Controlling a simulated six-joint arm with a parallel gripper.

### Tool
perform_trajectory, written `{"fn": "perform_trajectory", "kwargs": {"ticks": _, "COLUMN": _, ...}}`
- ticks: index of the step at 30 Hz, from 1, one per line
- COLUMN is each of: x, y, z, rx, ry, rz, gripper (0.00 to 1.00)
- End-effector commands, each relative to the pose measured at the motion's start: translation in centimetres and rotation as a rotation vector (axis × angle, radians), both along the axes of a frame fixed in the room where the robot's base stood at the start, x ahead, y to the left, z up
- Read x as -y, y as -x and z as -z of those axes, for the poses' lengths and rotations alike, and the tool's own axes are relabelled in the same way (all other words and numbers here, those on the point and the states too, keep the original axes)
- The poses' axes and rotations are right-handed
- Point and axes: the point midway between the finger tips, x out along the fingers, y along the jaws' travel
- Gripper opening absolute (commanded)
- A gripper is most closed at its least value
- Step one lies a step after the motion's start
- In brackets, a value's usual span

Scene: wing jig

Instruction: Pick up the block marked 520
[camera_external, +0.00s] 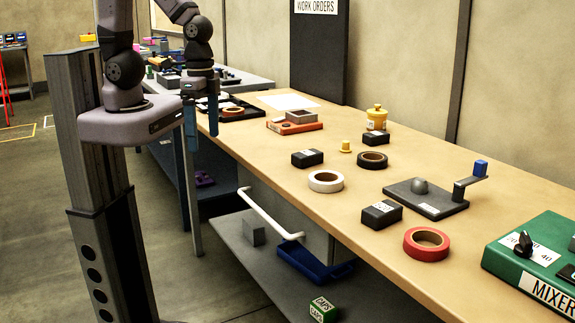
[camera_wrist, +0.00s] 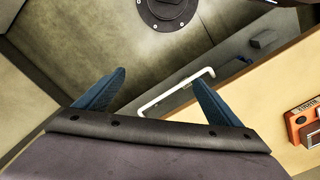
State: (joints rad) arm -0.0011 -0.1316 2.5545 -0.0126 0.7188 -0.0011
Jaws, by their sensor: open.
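Several small black blocks lie on the wooden workbench (camera_external: 285,200). One black block with a white label (camera_external: 381,213) is in front of a dark plate, another (camera_external: 307,158) is left of the black tape roll, and a third (camera_external: 376,139) is behind that roll. Their markings are too small to read, so I cannot tell which is 520. My gripper (camera_external: 201,118) is open and empty, fingers pointing down near the bench's far left, well away from these blocks. In the wrist view, its blue fingers (camera_wrist: 160,78) are spread, with floor and bench edge beyond.
White (camera_external: 326,181), red (camera_external: 426,244) and black (camera_external: 373,160) tape rolls stand near the blocks. A dark plate with a blue-tipped lever (camera_external: 425,202) and a green mixer box (camera_external: 535,265) are at right. An orange box (camera_external: 294,125) is nearer my gripper. The bench's middle front is clear.

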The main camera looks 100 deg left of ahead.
Motion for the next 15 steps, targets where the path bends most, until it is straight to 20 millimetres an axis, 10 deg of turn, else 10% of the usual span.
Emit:
{"fn": "perform_trajectory", "kwargs": {"ticks": 8, "x": 3.3, "y": -4.0, "z": 2.9, "rx": -0.018, "ry": 0.166, "rz": -0.336, "gripper": 0.88}}
{"fn": "perform_trajectory", "kwargs": {"ticks": 15, "x": 8.1, "y": -13.6, "z": 6.0, "rx": -0.084, "ry": 0.488, "rz": -0.931, "gripper": 0.88}}
